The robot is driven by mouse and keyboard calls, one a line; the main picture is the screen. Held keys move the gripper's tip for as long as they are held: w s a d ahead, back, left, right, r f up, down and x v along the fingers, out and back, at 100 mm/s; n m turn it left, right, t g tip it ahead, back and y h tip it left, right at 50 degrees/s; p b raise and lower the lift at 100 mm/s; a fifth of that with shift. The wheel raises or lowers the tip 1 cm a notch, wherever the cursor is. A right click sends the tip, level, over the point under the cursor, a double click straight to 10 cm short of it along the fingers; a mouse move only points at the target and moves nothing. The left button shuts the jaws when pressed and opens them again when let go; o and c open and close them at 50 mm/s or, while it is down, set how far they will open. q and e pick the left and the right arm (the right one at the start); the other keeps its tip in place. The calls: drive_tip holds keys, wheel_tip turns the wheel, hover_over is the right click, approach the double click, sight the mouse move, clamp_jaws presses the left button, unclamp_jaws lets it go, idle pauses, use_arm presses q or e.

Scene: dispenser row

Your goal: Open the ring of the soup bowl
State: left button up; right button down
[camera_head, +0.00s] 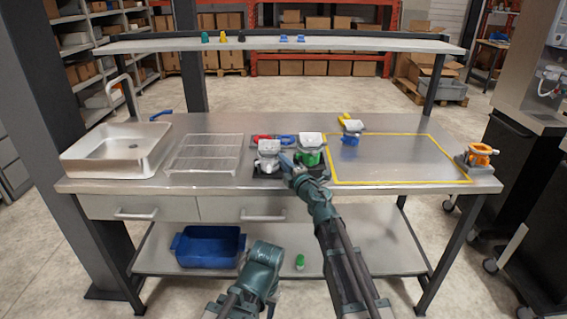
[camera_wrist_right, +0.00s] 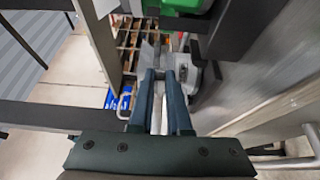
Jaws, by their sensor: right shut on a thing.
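No thing here clearly shows as a soup bowl. A white-grey dispenser (camera_head: 268,150) and a green dispenser with a pale top (camera_head: 311,156) stand side by side on dark bases near the table's front middle. My right gripper (camera_head: 287,160) is at the front, between these two, low by their bases. In the right wrist view the gripper (camera_wrist_right: 161,73) has its fingers close together, with a thin pale part between them. I cannot tell which dispenser that part belongs to. Green and grey parts show beyond the fingers. My left arm shows low in the head view, its gripper out of sight.
A sink (camera_head: 85,160) and wire rack (camera_head: 190,154) are on the left. A red ring (camera_head: 260,137) and blue ring (camera_head: 286,140) lie behind the dispensers. A yellow-outlined area (camera_head: 400,160) has a blue dispenser (camera_head: 351,128) at its back-left; an orange dispenser (camera_head: 478,153) stands right.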

drive_tip(key=shift+w, duration=0.1)
drive_tip(key=shift+w+d+n+y, duration=0.2)
drive_tip(key=shift+n+y, duration=0.1)
drive_tip(key=shift+w+d+n+g+y, duration=0.15)
drive_tip(key=shift+n+g+y, duration=0.25)
drive_tip(key=shift+g+y, duration=0.25)
drive_tip(key=c, duration=1.1)
unclamp_jaws()
drive_tip(key=shift+c, duration=0.2)
drive_tip(key=shift+s+d, duration=0.1)
drive_tip(key=shift+s, duration=0.1)
